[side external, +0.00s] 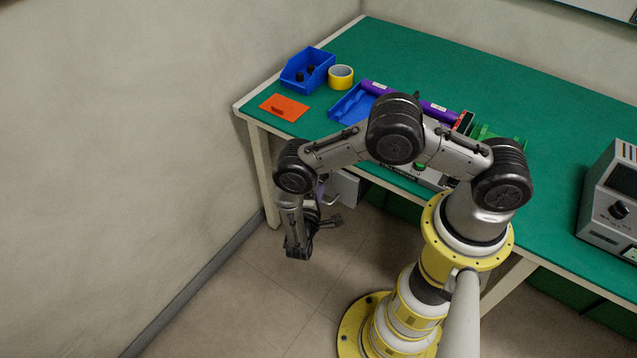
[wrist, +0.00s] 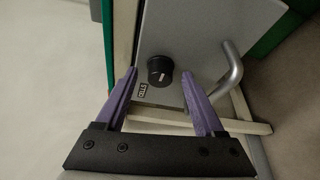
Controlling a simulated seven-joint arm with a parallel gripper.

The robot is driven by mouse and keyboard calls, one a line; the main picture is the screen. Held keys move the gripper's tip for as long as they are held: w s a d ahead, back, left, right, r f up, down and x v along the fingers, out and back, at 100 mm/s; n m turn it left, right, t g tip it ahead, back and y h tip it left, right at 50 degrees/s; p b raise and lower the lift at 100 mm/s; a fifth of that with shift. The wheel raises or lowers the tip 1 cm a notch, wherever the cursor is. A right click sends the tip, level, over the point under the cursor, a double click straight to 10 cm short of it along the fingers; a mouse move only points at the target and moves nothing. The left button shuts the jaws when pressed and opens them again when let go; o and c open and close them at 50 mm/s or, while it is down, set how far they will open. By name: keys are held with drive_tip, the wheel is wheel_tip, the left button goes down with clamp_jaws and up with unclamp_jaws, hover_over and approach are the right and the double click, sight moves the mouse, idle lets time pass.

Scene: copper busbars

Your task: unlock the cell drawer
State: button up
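The cell drawer (wrist: 185,35) is a grey front panel under the bench, seen close in the wrist view. In the side external view part of a grey box (side external: 343,188) shows below the bench's front edge, partly behind my arm. A round black knob (wrist: 160,70) sits on the panel, with a small black-and-white label (wrist: 142,90) beside it. A bent metal handle (wrist: 233,68) is fixed to the panel right of the knob. My gripper (wrist: 160,80) is open, its two purple fingers on either side of the knob in the picture. I cannot tell how far their tips are from the panel.
The green bench (side external: 420,55) carries a blue bin (side external: 307,68), yellow tape (side external: 341,77), an orange plate (side external: 285,107), a blue tray (side external: 350,106) and purple cylinders (side external: 437,111). A grey instrument (side external: 612,205) stands at right. The wall (side external: 120,150) is on the left.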

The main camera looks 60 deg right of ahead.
drive_tip(key=f+v, duration=0.1)
drive_tip(key=v, duration=1.2)
drive_tip(key=shift+s+a+r, duration=0.2)
drive_tip(key=shift+a+r, duration=0.2)
drive_tip(key=shift+r, duration=0.1)
